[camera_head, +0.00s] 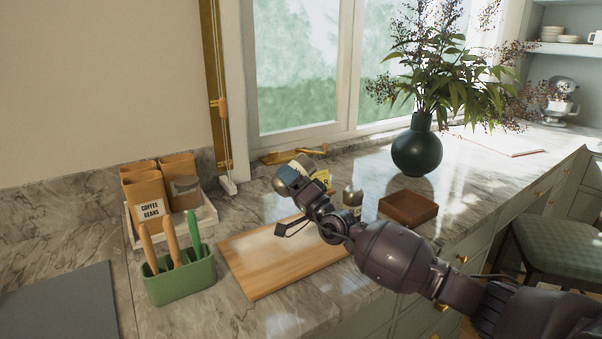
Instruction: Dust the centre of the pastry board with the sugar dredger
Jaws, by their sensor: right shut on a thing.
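The wooden pastry board (262,275) lies on the marble counter, its right part hidden behind my right arm. Its surface has a paler area near the middle; I cannot tell whether that is powder or light. My right gripper (297,196) is above the board's far side, shut on the sugar dredger (322,179). My left gripper is not in view.
A small jar (352,197) and a brown square tray (408,208) stand right of the board. A green utensil holder (181,282) is close on its left, with a white tray of paper bags (150,213) behind. A dark vase (417,150) stands farther back.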

